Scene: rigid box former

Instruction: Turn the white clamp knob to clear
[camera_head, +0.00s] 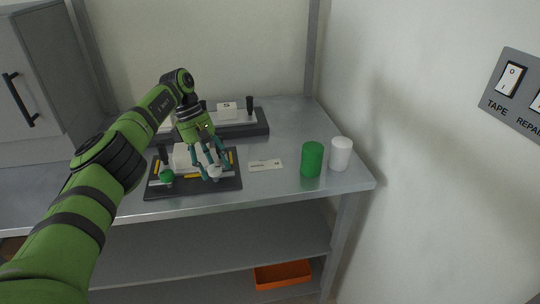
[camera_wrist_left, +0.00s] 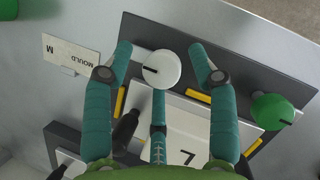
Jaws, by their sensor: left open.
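The white clamp knob (camera_head: 214,171) sits at the front right of a dark fixture plate (camera_head: 158,191) on the metal table. In the left wrist view the white knob (camera_wrist_left: 161,69) is round with a dark pointer line. My left gripper (camera_head: 207,174) is open above the fixture. In the left wrist view its fingers (camera_wrist_left: 163,62) stand on both sides of the white knob, apart from it. A green knob (camera_head: 167,176) is at the fixture's left; it also shows in the wrist view (camera_wrist_left: 272,111). A white block marked L (camera_wrist_left: 186,150) lies between. My right gripper is not in view.
A green cylinder (camera_head: 312,159) and a white cylinder (camera_head: 341,153) stand at the table's right. A "MOULD M" card (camera_head: 265,165) lies beside the fixture. A second fixture (camera_head: 262,124) is behind. An orange bin (camera_head: 282,275) is below. A wall panel (camera_head: 515,90) has switches.

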